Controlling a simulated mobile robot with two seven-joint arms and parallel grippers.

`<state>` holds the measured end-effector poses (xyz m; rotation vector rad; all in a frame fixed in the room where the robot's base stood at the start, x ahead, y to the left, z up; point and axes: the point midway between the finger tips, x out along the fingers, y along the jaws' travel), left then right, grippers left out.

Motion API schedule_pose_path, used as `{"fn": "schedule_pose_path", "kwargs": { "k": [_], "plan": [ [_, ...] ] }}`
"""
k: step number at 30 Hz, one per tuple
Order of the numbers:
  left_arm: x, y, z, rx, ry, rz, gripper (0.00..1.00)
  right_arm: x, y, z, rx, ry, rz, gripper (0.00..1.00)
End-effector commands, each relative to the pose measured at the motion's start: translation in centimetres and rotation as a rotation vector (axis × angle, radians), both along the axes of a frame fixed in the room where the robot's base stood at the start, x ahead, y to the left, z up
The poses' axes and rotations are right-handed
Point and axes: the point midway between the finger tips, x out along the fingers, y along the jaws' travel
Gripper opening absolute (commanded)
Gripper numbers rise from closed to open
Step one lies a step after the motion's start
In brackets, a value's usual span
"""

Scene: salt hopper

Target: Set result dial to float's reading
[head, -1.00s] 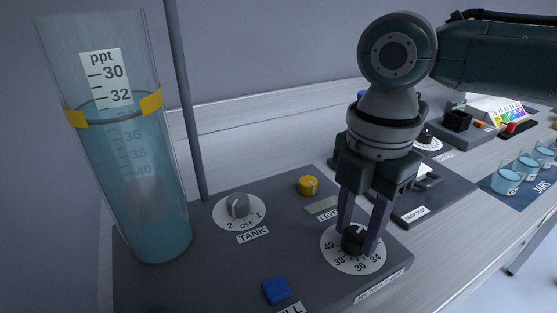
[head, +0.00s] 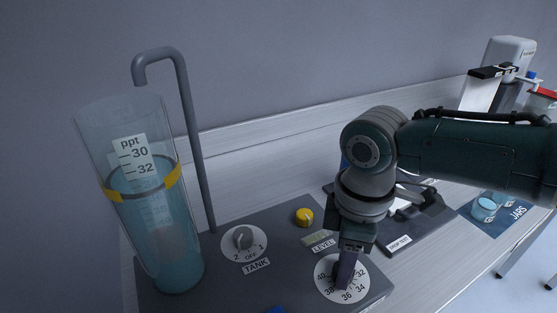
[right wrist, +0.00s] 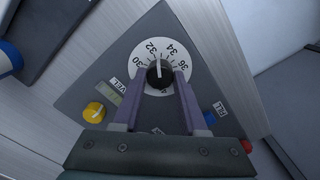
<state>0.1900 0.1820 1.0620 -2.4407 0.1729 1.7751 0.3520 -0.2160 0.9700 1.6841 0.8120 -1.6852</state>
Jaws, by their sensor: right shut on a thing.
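The result dial (head: 325,264) is a white disc with a black knob on the grey panel. My right gripper (head: 343,282) is shut on the knob from above, hiding most of it in the head view. In the right wrist view, the fingers sit either side of the black knob (right wrist: 159,73), whose white mark points roughly between 32 and 34. A clear cylinder (head: 178,262) of blue water holds the float, whose ppt scale (head: 133,146) shows 30 and 32 above the water. The waterline, by a yellow-marked ring (head: 113,194), lies just below 32. My left gripper is not in view.
The panel also carries the tank knob (head: 243,239), a yellow level knob (head: 304,216) and a blue button (head: 275,310). A grey bent pipe (head: 190,130) stands behind the cylinder. A drop test unit (head: 398,243) and jars (head: 485,207) stand to the right.

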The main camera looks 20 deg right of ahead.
Motion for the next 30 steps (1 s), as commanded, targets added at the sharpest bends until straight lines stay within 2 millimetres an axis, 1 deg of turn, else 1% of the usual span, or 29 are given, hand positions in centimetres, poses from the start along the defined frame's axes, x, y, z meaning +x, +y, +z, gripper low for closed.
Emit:
{"fn": "schedule_pose_path", "kwargs": {
  "k": [1,10,27,28,30],
  "plan": [
    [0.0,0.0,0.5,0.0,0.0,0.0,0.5,-0.04,0.17,0.28,0.004,0.002,-0.029,0.0],
    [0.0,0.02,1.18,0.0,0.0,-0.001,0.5,0.03,0.15,0.17,0.004,0.0,-0.15,0.0],
    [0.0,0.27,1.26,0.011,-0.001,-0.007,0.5,0.08,0.14,0.1,0.004,-0.001,-0.179,0.0],
    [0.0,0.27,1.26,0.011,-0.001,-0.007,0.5,0.08,0.14,0.1,0.004,-0.001,-0.179,0.44],
    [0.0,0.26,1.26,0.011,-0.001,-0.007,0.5,0.08,0.12,0.09,0.004,0.0,-0.178,0.52]
  ]
}}
